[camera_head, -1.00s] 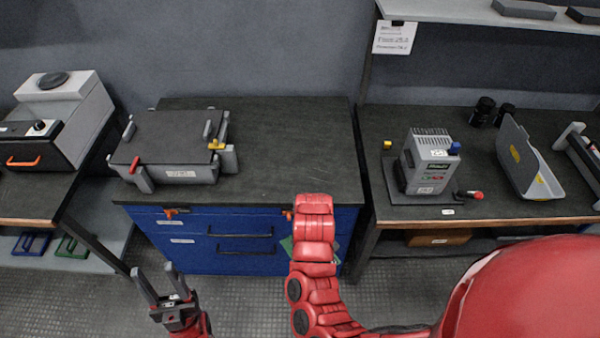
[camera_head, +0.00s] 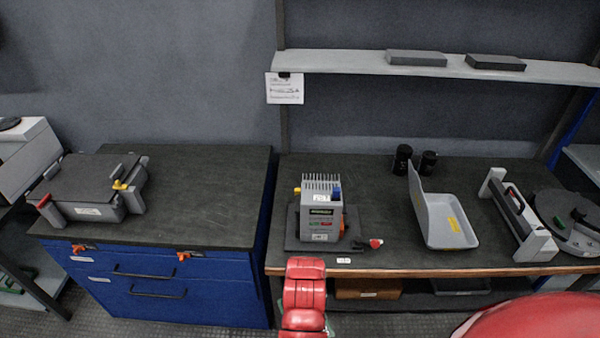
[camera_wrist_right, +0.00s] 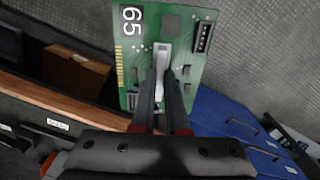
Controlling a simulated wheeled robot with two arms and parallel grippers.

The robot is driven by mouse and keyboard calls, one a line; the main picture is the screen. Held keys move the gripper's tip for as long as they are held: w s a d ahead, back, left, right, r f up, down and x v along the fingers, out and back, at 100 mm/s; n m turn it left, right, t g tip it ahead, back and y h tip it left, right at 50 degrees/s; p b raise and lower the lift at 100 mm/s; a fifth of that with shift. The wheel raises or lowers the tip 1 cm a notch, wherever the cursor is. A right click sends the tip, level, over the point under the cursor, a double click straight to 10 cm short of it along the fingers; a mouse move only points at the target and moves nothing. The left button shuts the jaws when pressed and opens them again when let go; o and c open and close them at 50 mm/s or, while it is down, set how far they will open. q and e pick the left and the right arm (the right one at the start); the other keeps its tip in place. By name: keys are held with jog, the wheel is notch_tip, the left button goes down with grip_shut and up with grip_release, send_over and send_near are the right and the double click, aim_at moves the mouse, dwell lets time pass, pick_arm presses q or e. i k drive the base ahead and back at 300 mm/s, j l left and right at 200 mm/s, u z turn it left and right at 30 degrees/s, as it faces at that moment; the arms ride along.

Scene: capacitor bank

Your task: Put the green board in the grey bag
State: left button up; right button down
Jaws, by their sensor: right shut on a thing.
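The green board (camera_wrist_right: 198,28), marked 65 with gold contacts on one edge, is held in my right gripper (camera_wrist_right: 163,75) in the right wrist view. The fingers are shut around a light grey upright part on its face. In the head view my red right arm hides that gripper and most of the board. My left gripper is out of view.
A grey finned unit (camera_head: 320,210) stands on the right bench (camera_head: 385,200), with a red-tipped tool beside it. Two black cylinders stand behind, and a grey frame (camera_head: 525,215) lies right of the bag. A brown box (camera_head: 368,288) is under the bench. A blue cabinet (camera_head: 160,290) stands left.

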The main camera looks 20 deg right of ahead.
aim_at(440, 224)
jog(key=k+l, duration=0.15)
jog(key=l, duration=0.25)
jog(key=k+l+u, duration=0.1)
jog(key=l, duration=0.3)
jog(key=k+l, duration=0.2)
jog(key=l, duration=0.2)
jog(key=k+l+u, duration=0.1)
jog(key=l, duration=0.3)
jog(key=k+l, duration=0.25)
jog(key=l, duration=0.15)
jog(key=k+l+u, duration=0.1)
jog(key=l, duration=0.3)
jog(key=k+l, duration=0.25)
jog(key=l+u, duration=0.05)
jog(key=l, duration=0.05)
